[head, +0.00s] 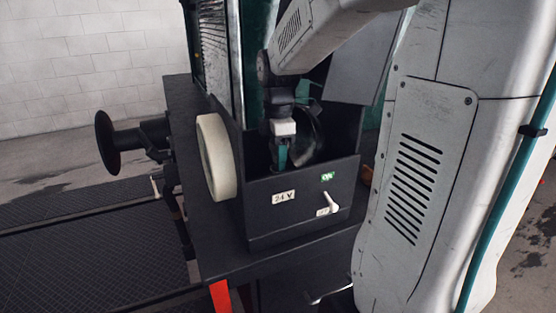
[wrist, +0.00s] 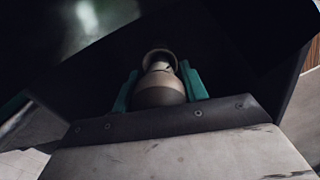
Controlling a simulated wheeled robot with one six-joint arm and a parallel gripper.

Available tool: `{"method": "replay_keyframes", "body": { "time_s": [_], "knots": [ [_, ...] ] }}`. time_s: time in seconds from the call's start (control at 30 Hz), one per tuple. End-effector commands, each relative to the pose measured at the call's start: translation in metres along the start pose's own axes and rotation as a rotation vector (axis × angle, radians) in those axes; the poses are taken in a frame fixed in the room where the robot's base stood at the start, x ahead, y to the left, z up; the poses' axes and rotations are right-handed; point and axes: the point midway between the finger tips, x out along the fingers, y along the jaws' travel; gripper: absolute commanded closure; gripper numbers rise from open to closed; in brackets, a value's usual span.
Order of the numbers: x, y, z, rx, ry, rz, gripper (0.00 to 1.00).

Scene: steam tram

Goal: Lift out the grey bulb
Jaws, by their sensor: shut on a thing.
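The grey bulb (wrist: 158,88) shows in the wrist view as a rounded grey-beige body with a ring-like rim at its far end. My gripper (wrist: 157,92) has its two teal fingers on either side of the bulb and is shut on it. In the head view my gripper (head: 282,158) points down inside the open dark box (head: 300,195). The bulb cannot be made out in the head view; the gripper and the box's front wall hide it. Whether the bulb still touches its seat cannot be told.
The box front carries a "24 V" label (head: 284,196), a green "ON" label (head: 328,176) and a white switch lever (head: 331,203). A round bowl-like part (head: 306,138) stands right beside my gripper. A pale round disc (head: 216,157) is at the box's left. A black buffer (head: 107,139) sticks out farther left.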

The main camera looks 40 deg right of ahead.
Motion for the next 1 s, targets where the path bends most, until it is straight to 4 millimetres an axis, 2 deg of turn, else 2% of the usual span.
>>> {"method": "replay_keyframes", "body": {
  "time_s": [0.17,0.5,0.6,0.8,1.0],
  "knots": [
    [-0.034,0.001,0.000,0.000,0.000,0.006,0.79],
    [-0.121,0.000,0.000,0.000,0.000,0.006,0.79],
    [-0.140,0.000,0.000,0.000,0.000,0.004,0.79],
    [-0.161,0.000,0.000,0.000,0.000,0.002,0.79],
    [-0.165,0.000,0.000,0.000,0.000,0.000,0.79]
  ]
}}
